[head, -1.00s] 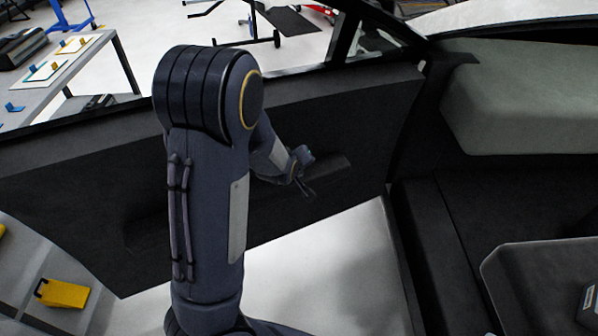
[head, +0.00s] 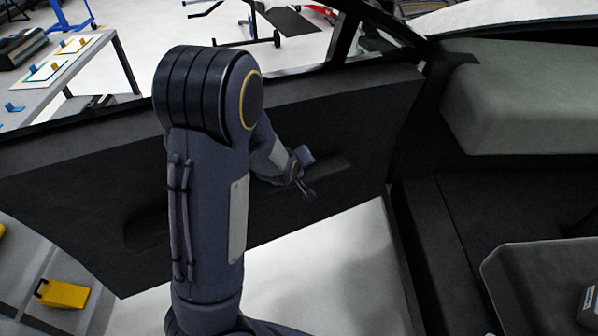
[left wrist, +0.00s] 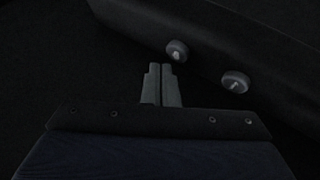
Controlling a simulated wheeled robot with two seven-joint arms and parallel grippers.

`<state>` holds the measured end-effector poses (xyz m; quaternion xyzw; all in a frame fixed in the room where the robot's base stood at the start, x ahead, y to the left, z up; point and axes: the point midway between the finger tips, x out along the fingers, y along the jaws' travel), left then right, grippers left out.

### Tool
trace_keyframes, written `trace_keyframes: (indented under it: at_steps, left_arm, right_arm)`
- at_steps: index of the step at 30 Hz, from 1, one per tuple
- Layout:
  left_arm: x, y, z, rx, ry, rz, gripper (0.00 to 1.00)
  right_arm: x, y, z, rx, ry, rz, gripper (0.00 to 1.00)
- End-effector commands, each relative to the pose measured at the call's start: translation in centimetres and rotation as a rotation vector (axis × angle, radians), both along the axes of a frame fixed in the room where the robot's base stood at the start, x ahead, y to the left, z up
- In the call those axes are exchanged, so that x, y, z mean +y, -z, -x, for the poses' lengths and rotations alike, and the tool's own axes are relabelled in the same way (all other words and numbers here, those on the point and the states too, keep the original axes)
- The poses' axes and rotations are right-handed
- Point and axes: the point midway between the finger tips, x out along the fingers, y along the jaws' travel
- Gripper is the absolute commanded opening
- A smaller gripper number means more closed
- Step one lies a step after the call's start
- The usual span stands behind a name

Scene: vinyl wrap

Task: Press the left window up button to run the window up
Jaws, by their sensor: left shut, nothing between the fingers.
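In the head view, my left gripper (head: 309,191) is at the dark door panel (head: 340,104), beside the front part of its long armrest (head: 335,170). In the left wrist view its two fingers (left wrist: 163,68) are together and empty. Two round grey buttons (left wrist: 177,51) (left wrist: 236,82) with light marks sit on the dark armrest there. The fingertips are just left of and below the nearer button, and seem apart from it. I cannot read the marks, so I cannot tell which button is window up. No glass is clearly visible above the door. My right gripper is out of view.
The dark dashboard with a grey pad (head: 520,100) stands to the right. A workbench (head: 75,75) stands outside the door. Pale floor shows below the door panel.

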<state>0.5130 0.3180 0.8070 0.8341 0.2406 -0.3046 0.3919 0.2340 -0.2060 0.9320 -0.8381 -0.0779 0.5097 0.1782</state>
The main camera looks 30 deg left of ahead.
Motion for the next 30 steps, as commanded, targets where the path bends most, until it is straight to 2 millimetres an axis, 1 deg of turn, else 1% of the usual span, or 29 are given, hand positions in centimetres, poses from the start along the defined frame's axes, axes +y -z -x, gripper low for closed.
trace_keyframes:
  at_steps: [11,20,30]
  left_arm:
    - [0.00,0.02,0.00,0.000,0.000,0.000,0.00]
    - [-0.01,0.92,0.00,0.000,-0.001,0.001,0.00]
    - [-0.01,0.85,0.00,0.000,0.000,0.000,0.00]
  right_arm:
    - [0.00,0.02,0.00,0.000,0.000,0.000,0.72]
    - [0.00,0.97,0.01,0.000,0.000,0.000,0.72]
    - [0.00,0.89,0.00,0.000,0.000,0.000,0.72]
